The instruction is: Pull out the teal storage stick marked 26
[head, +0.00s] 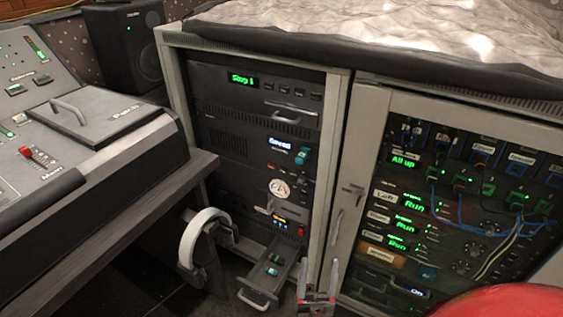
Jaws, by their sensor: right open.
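My left gripper is not in view.
The grey rack (340,110) has a door frame with a handle on its right side. A cabinet with cables (480,215) stands at right. White-banded headphones (203,222) hang at the desk edge, left of the drawer. A red rounded surface (505,303) fills the lower right corner.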

